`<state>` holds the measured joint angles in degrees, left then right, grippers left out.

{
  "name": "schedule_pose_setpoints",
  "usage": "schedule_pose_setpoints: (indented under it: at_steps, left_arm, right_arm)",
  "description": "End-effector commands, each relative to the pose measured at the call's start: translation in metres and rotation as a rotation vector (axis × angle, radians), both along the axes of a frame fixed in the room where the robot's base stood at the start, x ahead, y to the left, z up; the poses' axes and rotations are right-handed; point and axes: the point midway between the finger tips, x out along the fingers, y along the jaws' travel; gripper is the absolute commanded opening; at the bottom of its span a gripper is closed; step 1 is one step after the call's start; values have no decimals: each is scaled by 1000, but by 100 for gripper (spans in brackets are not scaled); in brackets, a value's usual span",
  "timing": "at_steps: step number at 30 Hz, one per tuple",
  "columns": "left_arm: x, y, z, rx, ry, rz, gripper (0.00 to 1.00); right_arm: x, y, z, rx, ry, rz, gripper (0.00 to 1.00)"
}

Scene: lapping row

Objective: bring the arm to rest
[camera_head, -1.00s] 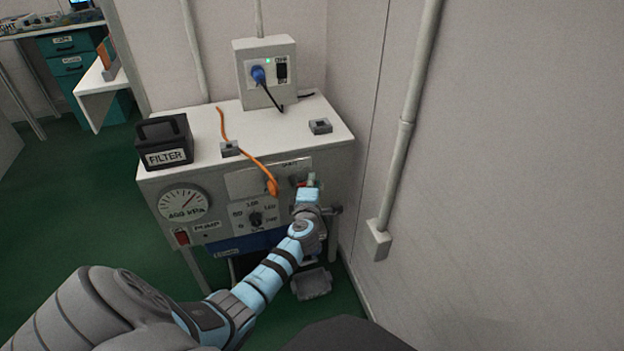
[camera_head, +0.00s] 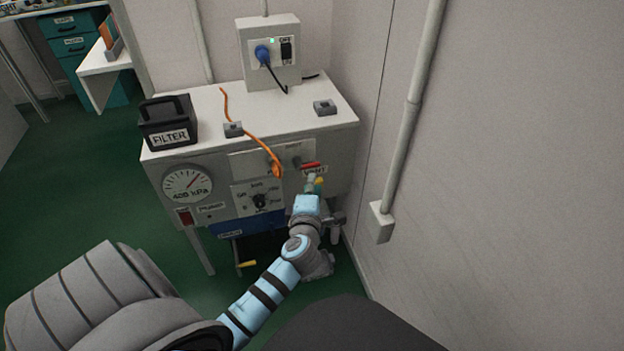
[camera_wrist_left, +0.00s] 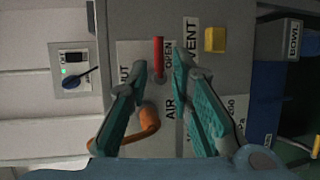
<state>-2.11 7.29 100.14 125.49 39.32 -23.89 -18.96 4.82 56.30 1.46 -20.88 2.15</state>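My left gripper (camera_head: 312,183) is in front of the pump cabinet's front panel, just below a red lever (camera_head: 311,165). In the left wrist view the gripper (camera_wrist_left: 160,68) is open, its two teal fingers apart with nothing held between them. The red lever (camera_wrist_left: 158,57) shows beyond the fingertips, lying beside the word OPEN. My right gripper is not in view.
The white-topped pump cabinet (camera_head: 200,108) carries a black FILTER box (camera_head: 168,122), an orange hose (camera_head: 255,148) and a power box (camera_head: 270,55). A gauge (camera_head: 187,184) is on its front. A wall with a conduit (camera_head: 405,130) stands close on the right. Green floor is open at left.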

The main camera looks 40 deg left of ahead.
Motion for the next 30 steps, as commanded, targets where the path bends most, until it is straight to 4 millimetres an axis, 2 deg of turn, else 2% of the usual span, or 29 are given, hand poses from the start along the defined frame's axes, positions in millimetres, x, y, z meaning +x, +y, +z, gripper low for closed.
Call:
schedule_pose_setpoints:
  at_steps: [5,21,23,25,26,28,29,30]
  left_arm:
    - [-15,-10,4,0,0,0,21]
    - [-13,-12,6,-16,-21,-9,21]
    - [-8,-18,17,25,-65,-46,21]
    - [1,-29,24,166,-85,-127,21]
    - [5,-37,21,250,-74,-181,21]
    - [9,-69,-14,480,32,-368,21]
    - [5,-85,-44,578,112,-473,21]
    - [-6,-103,-85,683,226,-605,21]
  right_arm:
    - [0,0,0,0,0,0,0]
    - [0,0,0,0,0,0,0]
    - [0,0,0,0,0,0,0]
    - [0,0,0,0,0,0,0]
    - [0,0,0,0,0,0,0]
    - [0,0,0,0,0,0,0]
    - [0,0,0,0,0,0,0]
    - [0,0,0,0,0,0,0]
